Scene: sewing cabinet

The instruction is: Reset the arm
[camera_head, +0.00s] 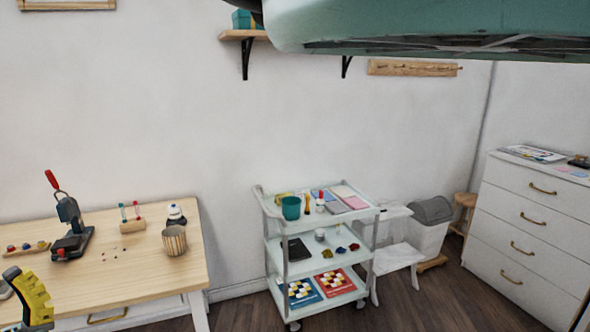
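A white trolley (325,264) holds several items. A white drawer cabinet (528,228) stands right. Dark floor (430,300) shows between trolley and cabinet.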

